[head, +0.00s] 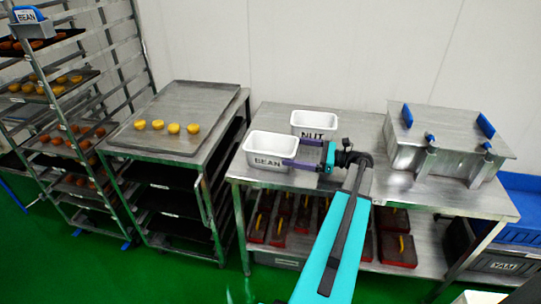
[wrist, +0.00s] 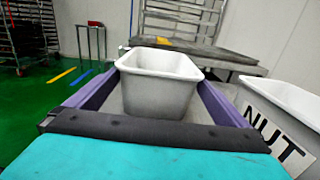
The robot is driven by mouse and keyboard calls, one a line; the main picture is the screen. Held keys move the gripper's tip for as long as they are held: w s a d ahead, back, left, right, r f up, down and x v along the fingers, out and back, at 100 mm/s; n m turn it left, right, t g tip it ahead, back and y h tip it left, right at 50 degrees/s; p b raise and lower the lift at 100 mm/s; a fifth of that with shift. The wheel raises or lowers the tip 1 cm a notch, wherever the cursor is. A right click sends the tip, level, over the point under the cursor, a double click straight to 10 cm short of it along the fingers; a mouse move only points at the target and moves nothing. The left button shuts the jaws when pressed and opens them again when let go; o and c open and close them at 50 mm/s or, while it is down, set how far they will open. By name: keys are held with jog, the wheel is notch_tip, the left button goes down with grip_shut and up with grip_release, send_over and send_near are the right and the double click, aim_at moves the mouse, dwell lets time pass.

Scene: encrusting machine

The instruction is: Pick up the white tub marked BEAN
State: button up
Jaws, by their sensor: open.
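The white tub marked BEAN (head: 268,160) stands upright on the steel table near its left front corner and looks empty. My gripper (head: 294,152) reaches it from the right in the head view, with its purple fingers open. In the wrist view the white tub (wrist: 158,80) lies between the two fingers of my gripper (wrist: 155,95), one along each side. Whether the fingers touch its walls I cannot tell. The label is hidden in the wrist view.
The white tub marked NUT (head: 314,125) stands close behind, at the right in the wrist view (wrist: 285,115). A steel box with blue handles (head: 450,145) is on the table's right. A tray with yellow buns (head: 170,122) lies on the left cart.

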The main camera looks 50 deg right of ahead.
aim_at(271, 148)
jog(key=shift+x, duration=1.9)
jog(key=shift+p+x, duration=0.8)
jog(key=shift+x, duration=1.8)
jog(key=shift+a, duration=0.15)
jog(key=c, duration=0.8)
jog(key=shift+c, duration=0.2)
